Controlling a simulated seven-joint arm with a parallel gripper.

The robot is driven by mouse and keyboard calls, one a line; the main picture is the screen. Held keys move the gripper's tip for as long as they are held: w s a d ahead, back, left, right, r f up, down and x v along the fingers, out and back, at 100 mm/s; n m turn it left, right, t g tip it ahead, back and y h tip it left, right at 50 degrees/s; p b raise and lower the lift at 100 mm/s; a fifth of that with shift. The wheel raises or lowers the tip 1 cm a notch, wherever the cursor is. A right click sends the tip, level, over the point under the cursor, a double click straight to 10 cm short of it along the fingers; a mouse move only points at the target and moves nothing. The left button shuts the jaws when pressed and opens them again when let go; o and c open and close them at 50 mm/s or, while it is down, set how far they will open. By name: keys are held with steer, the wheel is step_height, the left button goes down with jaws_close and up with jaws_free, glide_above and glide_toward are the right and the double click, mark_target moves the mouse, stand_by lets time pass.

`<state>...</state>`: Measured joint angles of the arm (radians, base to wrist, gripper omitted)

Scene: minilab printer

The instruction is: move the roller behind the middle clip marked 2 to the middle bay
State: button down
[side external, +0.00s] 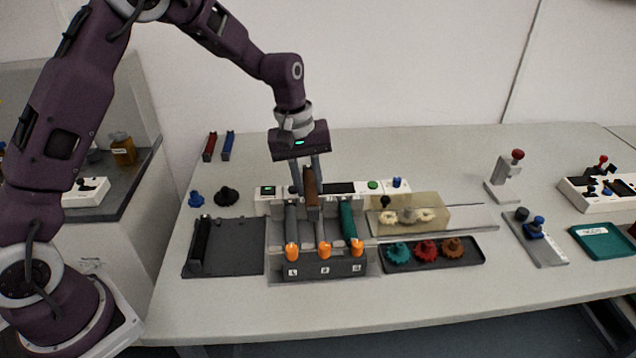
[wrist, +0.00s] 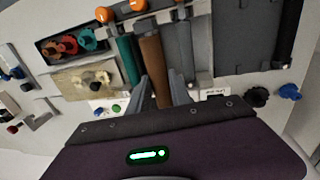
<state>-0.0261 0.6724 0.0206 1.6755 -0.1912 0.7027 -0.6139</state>
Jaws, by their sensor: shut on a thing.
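The brown roller (side external: 312,186) is in my gripper (side external: 307,172), above the back of the printer's bays. It also shows in the wrist view (wrist: 154,68), lying between a teal roller (wrist: 129,60) and a grey roller (wrist: 181,45). My gripper (wrist: 159,82) is shut on it near its rear end. The middle clip (side external: 325,248) has an orange knob and stands in front of the roller, over the label marked 2 (side external: 324,270). The middle bay (side external: 322,228) lies between the grey and teal rollers and is partly hidden.
Left of the printer is a dark tray (side external: 235,262) with a black roller (side external: 202,240). Right are a tan block (side external: 435,217) and a gear tray (side external: 447,264). Blue (side external: 196,198) and black knobs (side external: 227,196) stand back left. Bare table lies in front.

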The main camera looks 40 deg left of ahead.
steer(key=s+a+f, duration=0.2)
steer(key=s+a, duration=0.5)
steer(key=a, duration=0.3)
glide_above(229, 243)
steer(key=shift+s+a+f, duration=0.1)
steer(key=shift+a+f, duration=0.05)
steer(key=shift+f, duration=1.4)
steer(key=shift+s+a+f, duration=0.1)
steer(key=shift+f, duration=1.4)
steer(key=shift+f, duration=1.25)
steer(key=shift+f, duration=0.1)
steer(key=shift+f, duration=0.7)
steer(key=c, duration=1.1)
jaws_free()
